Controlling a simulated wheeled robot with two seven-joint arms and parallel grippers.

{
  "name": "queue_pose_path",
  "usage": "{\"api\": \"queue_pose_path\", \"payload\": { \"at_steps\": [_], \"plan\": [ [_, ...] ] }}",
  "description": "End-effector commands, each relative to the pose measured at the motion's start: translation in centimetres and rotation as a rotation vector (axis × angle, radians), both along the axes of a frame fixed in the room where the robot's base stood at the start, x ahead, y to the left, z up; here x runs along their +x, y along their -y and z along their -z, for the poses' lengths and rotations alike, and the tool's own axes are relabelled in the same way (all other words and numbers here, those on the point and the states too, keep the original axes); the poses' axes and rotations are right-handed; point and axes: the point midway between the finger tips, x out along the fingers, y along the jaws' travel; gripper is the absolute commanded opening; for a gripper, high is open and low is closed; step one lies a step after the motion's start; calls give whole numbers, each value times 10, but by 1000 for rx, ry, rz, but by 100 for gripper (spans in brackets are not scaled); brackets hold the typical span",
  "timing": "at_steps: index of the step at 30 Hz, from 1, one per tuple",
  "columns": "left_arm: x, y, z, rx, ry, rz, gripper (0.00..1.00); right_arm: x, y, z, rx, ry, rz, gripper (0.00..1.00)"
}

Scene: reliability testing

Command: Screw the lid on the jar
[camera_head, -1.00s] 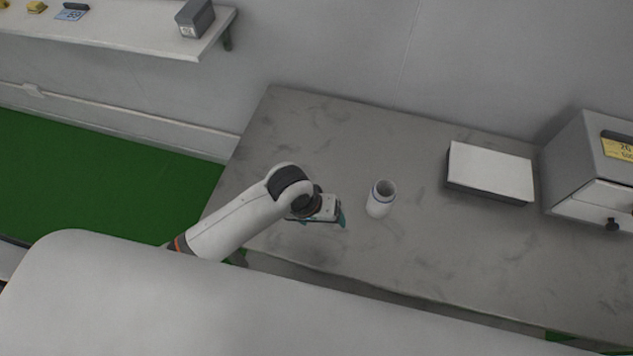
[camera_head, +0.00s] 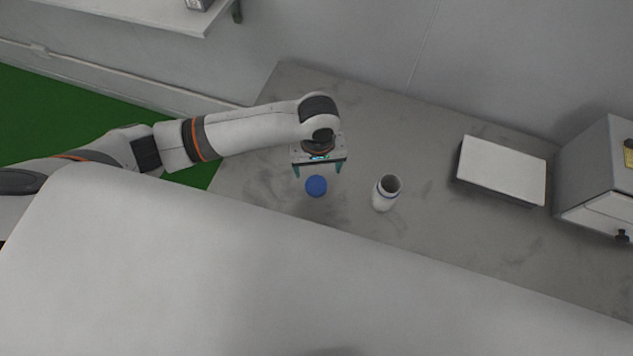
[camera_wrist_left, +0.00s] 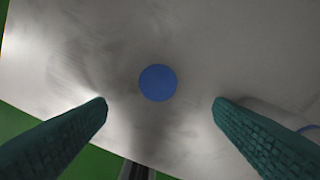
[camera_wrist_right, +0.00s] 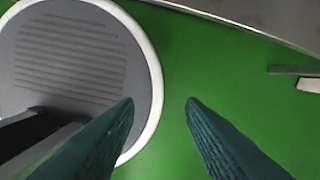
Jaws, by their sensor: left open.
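A round blue lid (camera_head: 316,186) lies flat on the grey table. It also shows in the left wrist view (camera_wrist_left: 158,83), between and beyond my fingertips. A white open jar (camera_head: 384,194) with a blue ring near its neck stands upright to the right of the lid. Its side shows at the right edge of the left wrist view (camera_wrist_left: 290,118). My left gripper (camera_head: 317,172) is open and empty above the table, pointing down by the lid. My right gripper (camera_wrist_right: 160,101) shows only in its own wrist view, with its fingers apart and nothing between them, over the green floor.
A flat white-topped box (camera_head: 502,169) lies on the table (camera_head: 430,225) right of the jar. A grey cabinet (camera_head: 600,180) with a dark knob stands at the far right. A wall shelf (camera_head: 150,12) is at the upper left. The table between jar and white-topped box is clear.

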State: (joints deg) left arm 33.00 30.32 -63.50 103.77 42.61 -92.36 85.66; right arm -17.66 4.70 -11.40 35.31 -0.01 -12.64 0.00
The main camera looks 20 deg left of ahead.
Motion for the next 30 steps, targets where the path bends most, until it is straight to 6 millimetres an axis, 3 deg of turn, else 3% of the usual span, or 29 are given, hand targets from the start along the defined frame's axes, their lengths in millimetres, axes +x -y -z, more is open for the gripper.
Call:
{"api": "queue_pose_path", "payload": {
  "at_steps": [6,20,30],
  "plan": [
    [0,0,35,1,-2,0,76,10,-2,-4,2,15,0,36],
    [0,0,46,0,0,1,76,10,-4,-5,5,14,0,36],
    [-1,-2,90,1,0,1,76,9,-4,-12,5,14,0,36]
  ]
}}
